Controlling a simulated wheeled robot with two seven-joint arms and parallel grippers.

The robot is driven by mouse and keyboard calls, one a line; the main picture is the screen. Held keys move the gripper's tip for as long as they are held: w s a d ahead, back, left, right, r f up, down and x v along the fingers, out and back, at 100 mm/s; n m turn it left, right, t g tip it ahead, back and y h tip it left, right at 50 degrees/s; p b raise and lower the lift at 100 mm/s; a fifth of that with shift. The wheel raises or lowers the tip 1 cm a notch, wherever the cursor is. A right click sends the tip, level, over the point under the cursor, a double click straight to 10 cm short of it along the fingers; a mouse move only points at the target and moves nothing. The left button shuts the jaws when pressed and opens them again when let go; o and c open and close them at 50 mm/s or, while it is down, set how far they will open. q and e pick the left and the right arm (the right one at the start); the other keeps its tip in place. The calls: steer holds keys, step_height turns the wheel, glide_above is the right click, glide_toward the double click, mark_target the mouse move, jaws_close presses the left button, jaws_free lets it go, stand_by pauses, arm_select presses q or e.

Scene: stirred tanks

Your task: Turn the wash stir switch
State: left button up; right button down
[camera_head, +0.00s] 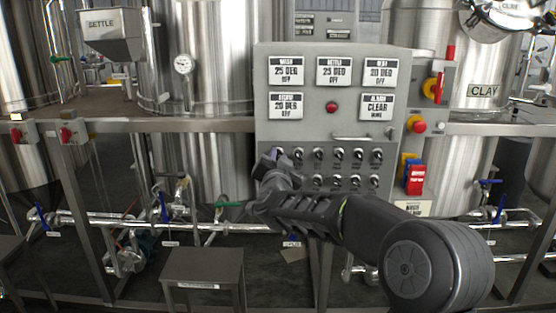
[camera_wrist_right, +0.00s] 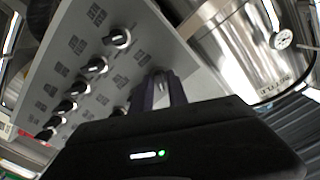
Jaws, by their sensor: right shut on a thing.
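The grey control panel (camera_head: 328,139) carries two rows of black rotary switches with white marks. In the head view my right gripper (camera_head: 272,163) reaches the left end of the upper row and hides the switch there. In the right wrist view my right gripper (camera_wrist_right: 162,92) has its dark fingers shut on a switch knob (camera_wrist_right: 160,84), only partly visible between them. The small labels are too blurred to read, so I cannot confirm the wash stir switch by name. My left gripper is out of view.
Neighbouring switches (camera_wrist_right: 118,38) stand close by on the panel. Above them are display plates (camera_head: 286,71) and a red button (camera_head: 331,108). A red emergency knob (camera_head: 418,127) is on the right edge. Steel tanks stand behind, and a dark stool (camera_head: 203,268) stands below left.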

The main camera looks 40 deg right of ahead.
steer(key=c, duration=1.5)
jaws_free()
steer(key=shift+s, duration=0.1)
steer(key=v, duration=0.7)
steer(key=shift+s+a, duration=0.25)
steer(key=shift+a, duration=0.05)
steer(key=shift+f, duration=0.1)
